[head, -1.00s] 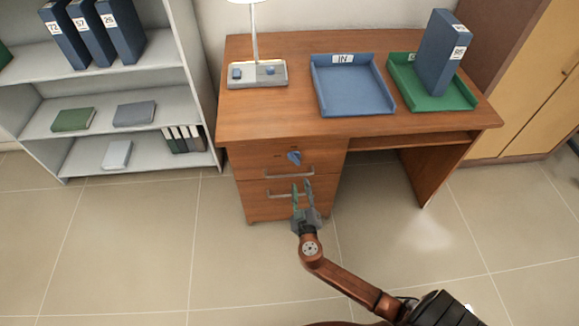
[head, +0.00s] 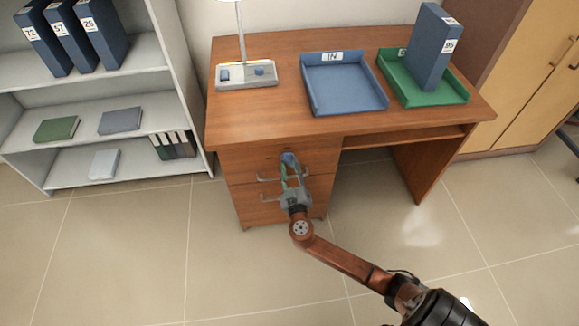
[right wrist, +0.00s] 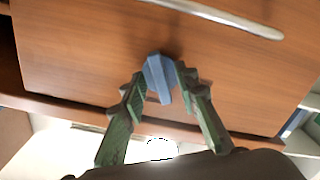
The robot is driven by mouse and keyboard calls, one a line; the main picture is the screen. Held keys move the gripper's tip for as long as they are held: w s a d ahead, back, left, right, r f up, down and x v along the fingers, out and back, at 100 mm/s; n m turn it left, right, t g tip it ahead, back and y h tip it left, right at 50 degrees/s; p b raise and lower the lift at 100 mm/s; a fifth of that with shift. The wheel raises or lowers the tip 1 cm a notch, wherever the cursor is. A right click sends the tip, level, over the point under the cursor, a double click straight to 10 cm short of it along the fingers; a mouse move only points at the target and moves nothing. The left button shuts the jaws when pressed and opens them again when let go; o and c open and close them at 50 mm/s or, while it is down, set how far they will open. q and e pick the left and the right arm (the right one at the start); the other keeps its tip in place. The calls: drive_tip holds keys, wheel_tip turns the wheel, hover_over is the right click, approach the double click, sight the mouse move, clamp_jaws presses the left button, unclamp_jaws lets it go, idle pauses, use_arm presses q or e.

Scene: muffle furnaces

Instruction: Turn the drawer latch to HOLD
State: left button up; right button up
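The blue drawer latch (head: 289,158) is on the front of the desk's top drawer (head: 240,160), above its handle. In the right wrist view the latch (right wrist: 158,77) is a blue knob, tilted slightly, between the two green fingertips. My right gripper (head: 292,172) is at the drawer front with its fingers on either side of the latch. The fingers (right wrist: 160,82) look open, with narrow gaps beside the knob; whether either touches it is hard to tell. No HOLD mark is readable. My left gripper is out of view.
A metal drawer handle (right wrist: 225,20) is close to the latch. The desktop (head: 290,105) holds a lamp, a blue tray (head: 345,85) and a green tray (head: 462,97) with a blue binder. A shelf (head: 75,140) stands left. Floor in front is clear.

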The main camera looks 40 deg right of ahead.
drive_tip(key=shift+c, duration=0.3)
clamp_jaws()
